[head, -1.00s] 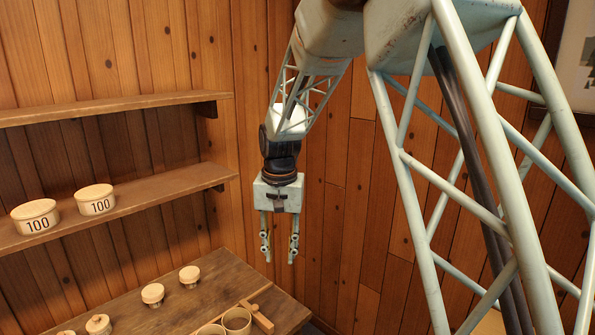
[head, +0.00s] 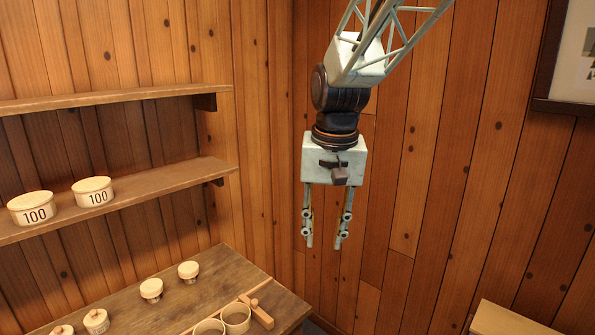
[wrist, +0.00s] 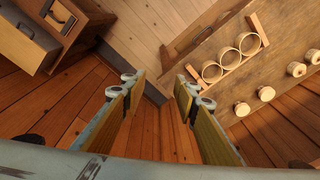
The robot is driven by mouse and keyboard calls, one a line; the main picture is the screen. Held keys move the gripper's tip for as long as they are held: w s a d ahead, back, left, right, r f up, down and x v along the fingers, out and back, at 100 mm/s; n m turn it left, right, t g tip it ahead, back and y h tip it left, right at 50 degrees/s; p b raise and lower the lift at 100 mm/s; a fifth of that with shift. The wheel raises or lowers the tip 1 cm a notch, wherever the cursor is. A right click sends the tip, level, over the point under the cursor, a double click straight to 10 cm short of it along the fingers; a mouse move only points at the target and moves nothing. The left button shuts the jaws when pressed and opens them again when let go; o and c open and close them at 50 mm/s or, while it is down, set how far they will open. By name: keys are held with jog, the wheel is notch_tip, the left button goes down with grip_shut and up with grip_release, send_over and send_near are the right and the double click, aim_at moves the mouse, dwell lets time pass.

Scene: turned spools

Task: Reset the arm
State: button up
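My gripper (head: 323,228) hangs pointing down in the head view, in front of the wood-panelled wall and to the right of the workbench. Its two fingers are apart with nothing between them. In the wrist view the open fingers (wrist: 160,95) frame bare floor and wall, with the bench off to the right.
Two tubs marked 100 (head: 93,191) stand on the lower shelf (head: 140,197). A cabinet with an open drawer (wrist: 25,45) shows at upper left in the wrist view.

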jog(key=s+d+r+t+b, duration=0.1)
jog(key=s+d+r, duration=0.1)
jog(key=s+d, duration=0.45)
jog(key=s+d+r+b, duration=0.2)
jog(key=s+d, duration=0.1)
jog(key=s, duration=0.7)
jog(key=s+d+f+b, duration=0.1)
jog(key=s+d+f, duration=0.1)
jog(key=s, duration=0.7)
jog(key=s+d+f+t+b, duration=0.1)
jog(key=s+d, duration=0.2)
jog(key=s, duration=0.7)
jog(key=shift+d+f+n+b, duration=0.2)
jog(key=shift+f+n+b, duration=0.15)
jog(key=shift+f+n, duration=0.05)
dwell(0.8)
jog(key=shift+w, duration=0.1)
jog(key=shift+c, duration=1.4)
